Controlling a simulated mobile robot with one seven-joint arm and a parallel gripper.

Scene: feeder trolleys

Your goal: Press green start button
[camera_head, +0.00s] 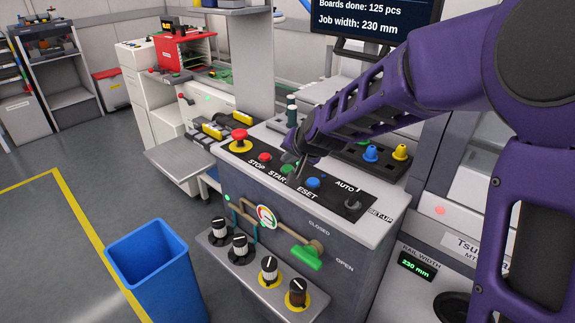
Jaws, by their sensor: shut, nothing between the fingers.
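I cannot tell whether the tips touch the green button. To its left are the red stop button (265,157) and the red mushroom button on a yellow base (239,138). To its right are the blue reset button (313,183) and a black selector knob (352,203).
Below the panel are a gauge (266,216), a green valve handle (307,257) and a shelf (228,255) with several knobs. A blue bin (155,265) stands at front left. Blue and yellow nozzles (400,152) stand behind the panel. A monitor (372,20) is at the back.

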